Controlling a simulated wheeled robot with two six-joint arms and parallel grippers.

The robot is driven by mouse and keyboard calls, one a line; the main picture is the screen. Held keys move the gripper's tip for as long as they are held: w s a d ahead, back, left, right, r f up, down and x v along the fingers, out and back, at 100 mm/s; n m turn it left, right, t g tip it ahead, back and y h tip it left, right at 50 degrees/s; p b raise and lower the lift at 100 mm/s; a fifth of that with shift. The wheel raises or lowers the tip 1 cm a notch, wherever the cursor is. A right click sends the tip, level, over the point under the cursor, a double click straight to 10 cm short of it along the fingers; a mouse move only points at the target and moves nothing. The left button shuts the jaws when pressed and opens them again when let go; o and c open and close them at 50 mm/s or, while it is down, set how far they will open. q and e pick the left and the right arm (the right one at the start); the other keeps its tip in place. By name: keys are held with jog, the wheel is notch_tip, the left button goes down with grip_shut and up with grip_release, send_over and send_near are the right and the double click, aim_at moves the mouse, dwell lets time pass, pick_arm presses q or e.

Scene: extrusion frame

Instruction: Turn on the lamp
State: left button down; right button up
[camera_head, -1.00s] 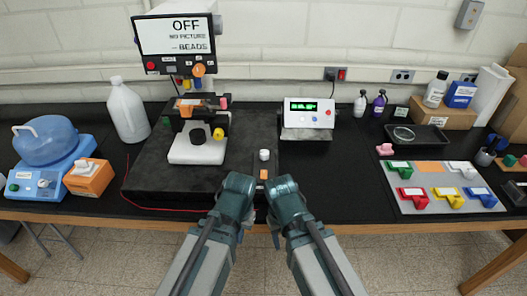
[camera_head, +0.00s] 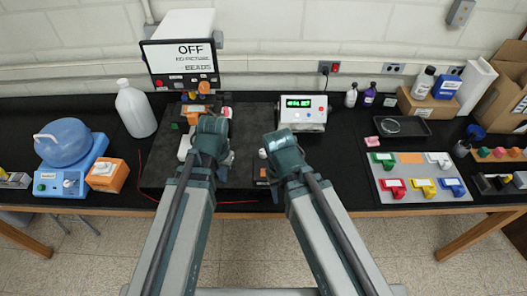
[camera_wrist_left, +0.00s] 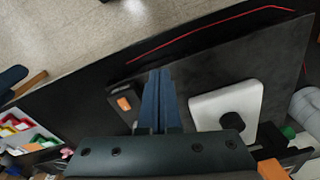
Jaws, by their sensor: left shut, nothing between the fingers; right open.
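A microscope stands on the dark mat under a monitor (camera_head: 188,57) that reads "OFF". My left arm now hides much of the microscope; its white base (camera_wrist_left: 222,105) with a black knob shows in the left wrist view. A small black box with an orange switch (camera_head: 262,173) lies on the mat; it also shows in the left wrist view (camera_wrist_left: 125,103). Which part is the lamp's switch I cannot tell. My left gripper (camera_head: 212,125) is shut and empty, in front of the microscope, its fingers (camera_wrist_left: 159,75) between box and base. My right gripper (camera_head: 278,140) is open, near the box.
A device with a green display (camera_head: 303,112) stands behind my right gripper. A white jug (camera_head: 136,108) and a blue device with a round vessel (camera_head: 65,143) are at the left. A grey tray with coloured pieces (camera_head: 418,176) is at the right. A red cable (camera_wrist_left: 200,33) edges the mat.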

pick_arm(q)
jog(key=w+d+r+m+p, duration=0.2)
jog(key=w+r+m+p, duration=0.1)
jog(key=w+r+m, duration=0.15)
jog(key=r+m, duration=0.1)
jog(key=m, duration=0.9)
send_over(263, 169)
jog(key=s, duration=0.2)
jog(key=shift+s+d+t, duration=0.1)
jog(key=shift+d+t, duration=0.05)
jog(key=shift+t, duration=0.25)
pick_arm(e)
notch_tip(263, 169, up, 5)
jog(key=shift+r, duration=0.15)
pick_arm(q)
jog(key=shift+f, duration=0.1)
jog(key=f+b, duration=0.4)
jog(key=w+f+b, duration=0.1)
jog(key=f+b, duration=0.8)
jog(key=shift+w+f+b, duration=0.3)
jog(key=shift+w+f, duration=0.05)
jog(key=shift+f, duration=0.05)
pick_arm(e)
notch_tip(263, 169, down, 14)
